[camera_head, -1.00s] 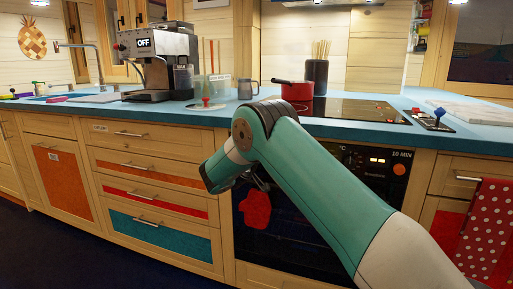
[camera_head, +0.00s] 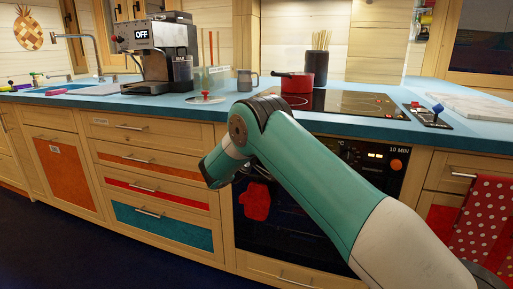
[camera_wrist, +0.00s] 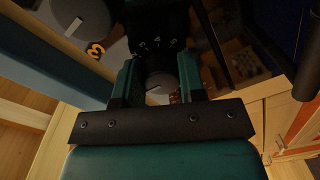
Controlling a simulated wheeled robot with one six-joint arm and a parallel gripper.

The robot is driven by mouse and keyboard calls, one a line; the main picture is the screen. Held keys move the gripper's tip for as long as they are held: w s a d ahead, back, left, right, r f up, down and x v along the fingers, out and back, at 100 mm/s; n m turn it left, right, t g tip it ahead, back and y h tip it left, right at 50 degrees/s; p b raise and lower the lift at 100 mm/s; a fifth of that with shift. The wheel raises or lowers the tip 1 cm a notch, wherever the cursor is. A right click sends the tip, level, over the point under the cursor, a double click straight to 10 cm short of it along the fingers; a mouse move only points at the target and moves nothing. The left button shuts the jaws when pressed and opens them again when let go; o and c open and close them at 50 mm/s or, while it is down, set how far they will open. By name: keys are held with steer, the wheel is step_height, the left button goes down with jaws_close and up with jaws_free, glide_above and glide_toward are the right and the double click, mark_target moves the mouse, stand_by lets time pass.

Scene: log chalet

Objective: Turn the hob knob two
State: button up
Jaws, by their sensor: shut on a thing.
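In the wrist view, my gripper (camera_wrist: 160,78) has its two teal fingers on either side of a round grey knob (camera_wrist: 159,89) and is shut on it. Digits on a dark dial show just above the knob, and small orange marks lie beside it. A second grey knob (camera_wrist: 76,20) with an orange 3 near it is at the upper left, apart from my fingers. In the head view, my bent arm hides the gripped knob and my fingers, in front of the oven's control panel (camera_head: 372,156).
The blue counter edge (camera_head: 180,112) runs above the oven. A red pot (camera_head: 304,84) stands on the black hob (camera_head: 350,103). An orange knob (camera_head: 396,165) sits at the panel's right end. A spotted red towel (camera_head: 482,215) hangs at the right.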

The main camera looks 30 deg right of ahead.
steer(key=shift+a, duration=0.1)
steer(key=o, duration=0.9)
steer(key=b+v, duration=0.1)
steer(key=v, duration=1.6)
steer(key=shift+s+a+f, duration=0.1)
steer(key=shift+s+a, duration=0.05)
